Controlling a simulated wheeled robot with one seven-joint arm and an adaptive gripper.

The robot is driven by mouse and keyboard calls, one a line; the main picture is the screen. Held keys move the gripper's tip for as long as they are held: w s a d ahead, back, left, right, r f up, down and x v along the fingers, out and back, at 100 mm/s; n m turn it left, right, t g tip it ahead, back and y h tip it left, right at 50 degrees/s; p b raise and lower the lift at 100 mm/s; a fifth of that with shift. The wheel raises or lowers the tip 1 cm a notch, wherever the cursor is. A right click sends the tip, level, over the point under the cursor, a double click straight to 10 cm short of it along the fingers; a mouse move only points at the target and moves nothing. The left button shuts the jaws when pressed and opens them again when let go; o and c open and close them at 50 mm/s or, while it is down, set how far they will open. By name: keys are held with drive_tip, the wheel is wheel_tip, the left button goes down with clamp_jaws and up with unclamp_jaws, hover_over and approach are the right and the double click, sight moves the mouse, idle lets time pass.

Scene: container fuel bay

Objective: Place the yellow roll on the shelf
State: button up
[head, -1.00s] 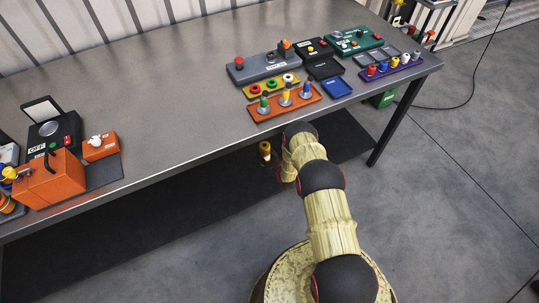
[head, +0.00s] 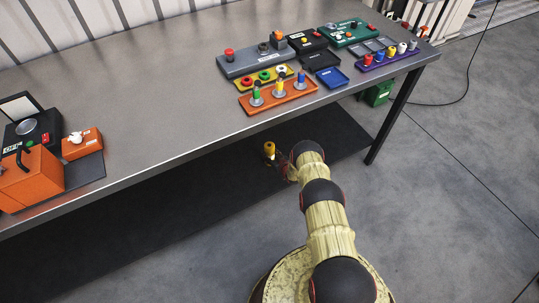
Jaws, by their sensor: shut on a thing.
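The small yellow roll (head: 269,147) is held upright in my gripper (head: 270,158), in front of and below the table's front edge. My gripper is shut on it; the fingers are small and dark in this view, and the arm partly hides the wrist. A wide dark flat surface (head: 170,215), which looks like the lower shelf, lies under the table. The roll shows over this dark surface; I cannot tell its height above it.
The grey table (head: 150,110) stands above, its front edge close beyond the gripper. An orange tray (head: 258,109) with several coloured pieces on pegs is near that edge. An orange box (head: 32,180) stands at left. A table leg (head: 392,118) is at right.

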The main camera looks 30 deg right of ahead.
drive_tip(key=shift+w+r, duration=0.15)
drive_tip(key=shift+r, duration=0.05)
drive_tip(key=shift+f, duration=0.15)
drive_tip(key=o, duration=1.4)
drive_tip(key=shift+c, duration=0.2)
drive_tip(key=shift+o, duration=0.3)
drive_tip(key=p+v, duration=0.5)
drive_tip(key=v, duration=0.7)
